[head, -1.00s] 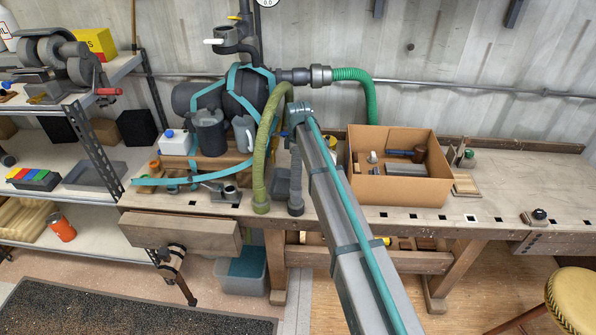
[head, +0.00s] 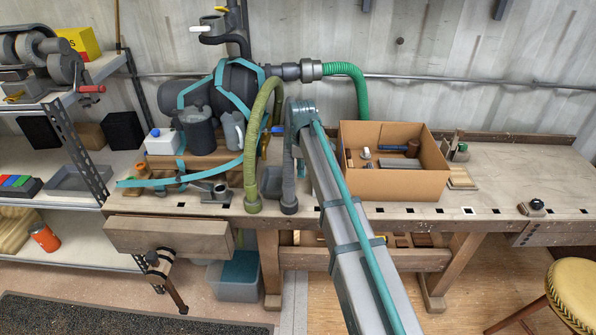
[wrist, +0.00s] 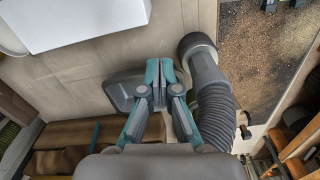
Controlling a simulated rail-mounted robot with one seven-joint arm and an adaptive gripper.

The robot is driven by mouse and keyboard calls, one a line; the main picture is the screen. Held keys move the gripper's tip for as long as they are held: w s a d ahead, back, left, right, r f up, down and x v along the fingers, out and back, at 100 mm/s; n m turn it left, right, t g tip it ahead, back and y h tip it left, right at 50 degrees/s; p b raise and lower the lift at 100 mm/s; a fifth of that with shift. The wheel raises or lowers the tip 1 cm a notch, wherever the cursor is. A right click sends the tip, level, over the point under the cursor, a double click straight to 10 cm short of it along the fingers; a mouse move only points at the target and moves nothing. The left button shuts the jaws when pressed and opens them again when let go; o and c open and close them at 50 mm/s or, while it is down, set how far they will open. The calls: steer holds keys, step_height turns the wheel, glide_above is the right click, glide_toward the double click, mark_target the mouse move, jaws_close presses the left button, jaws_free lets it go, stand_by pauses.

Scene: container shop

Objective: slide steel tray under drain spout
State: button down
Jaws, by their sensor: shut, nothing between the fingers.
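A small grey tray (head: 272,180) lies on the bench between the green hose and the grey hose. In the wrist view the tray (wrist: 121,92) shows just left of my gripper (wrist: 158,70), partly hidden behind it. My gripper is shut and empty, its teal fingertips together over the tray's right side; I cannot tell if they touch it. The grey corrugated hose (wrist: 218,112) ends in a wide dark mouth (wrist: 197,45), right of the tray and apart from it. This hose end also shows in the head view (head: 289,203), low at the bench front. My gripper is hidden there.
An olive hose (head: 252,165) comes down left of the tray. A cardboard box (head: 395,186) of tools stands to the right. A white container (head: 161,142) and dark canister (head: 198,131) stand to the left. Another grey tray (head: 77,181) sits on the shelf. The right bench top is mostly clear.

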mark_target(280, 184)
step_height(280, 184, down, 8)
steer(key=shift+r+p, duration=0.1)
steer(key=shift+p, duration=0.7)
steer(key=a, duration=0.1)
steer(key=a+p, duration=0.1)
steer(key=shift+w+a+r, duration=0.15)
steer(key=shift+w+a, duration=0.1)
steer(key=shift+a, duration=0.75)
steer(key=a, duration=0.3)
steer(key=shift+w+a, duration=0.35)
steer(key=shift+w, duration=0.05)
steer(key=shift+d, duration=0.1)
